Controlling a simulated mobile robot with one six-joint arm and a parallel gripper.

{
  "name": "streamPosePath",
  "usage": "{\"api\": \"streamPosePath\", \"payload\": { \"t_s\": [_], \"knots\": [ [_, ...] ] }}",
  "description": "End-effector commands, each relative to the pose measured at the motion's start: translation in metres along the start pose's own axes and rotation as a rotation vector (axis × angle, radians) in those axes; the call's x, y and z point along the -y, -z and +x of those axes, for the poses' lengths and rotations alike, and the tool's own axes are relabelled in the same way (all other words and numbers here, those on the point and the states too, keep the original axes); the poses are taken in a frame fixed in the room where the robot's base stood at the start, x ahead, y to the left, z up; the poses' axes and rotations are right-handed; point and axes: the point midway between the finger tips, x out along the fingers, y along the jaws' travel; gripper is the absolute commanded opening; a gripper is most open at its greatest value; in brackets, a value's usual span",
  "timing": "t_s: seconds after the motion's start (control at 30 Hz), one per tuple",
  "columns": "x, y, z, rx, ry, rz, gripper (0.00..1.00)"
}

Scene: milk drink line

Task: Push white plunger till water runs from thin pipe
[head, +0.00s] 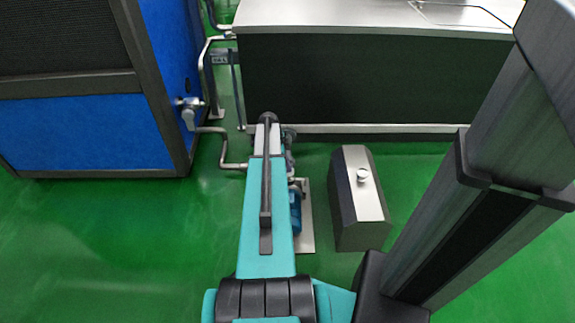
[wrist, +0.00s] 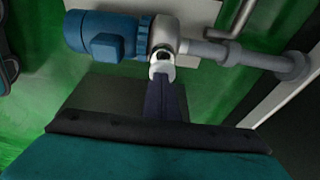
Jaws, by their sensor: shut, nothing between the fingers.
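My gripper (wrist: 162,82) shows in the wrist view as dark fingers, shut and holding nothing. Their tips point at a small whitish, rounded part with a dark opening (wrist: 162,67) at the pump. Whether they touch it I cannot tell. This part may be the white plunger. In the head view my arm hides the gripper tips and this part. A thin bent metal pipe (wrist: 242,18) shows at the top of the wrist view, beside the pump. I see no running water.
The blue pump motor (wrist: 98,36) also shows in the head view (head: 295,212), on a pale base plate (head: 306,235). A steel-topped box with a round knob (head: 362,175) stands to its right. A blue cabinet (head: 85,135) is on the left. Green floor is free at lower left.

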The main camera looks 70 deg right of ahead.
Motion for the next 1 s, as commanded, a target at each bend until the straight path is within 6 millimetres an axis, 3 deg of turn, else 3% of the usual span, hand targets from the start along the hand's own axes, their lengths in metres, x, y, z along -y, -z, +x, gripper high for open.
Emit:
{"api": "streamPosePath", "payload": {
  "t_s": [0.17, 0.43, 1.0],
  "knots": [
    [0.0, -0.001, 0.004, 0.0, -0.001, 0.0, 0.0],
    [0.0, -0.008, 0.026, 0.0, -0.001, 0.0, 0.0],
    [-0.001, -0.009, 0.03, 0.002, -0.001, 0.0, 0.0]
  ]
}}
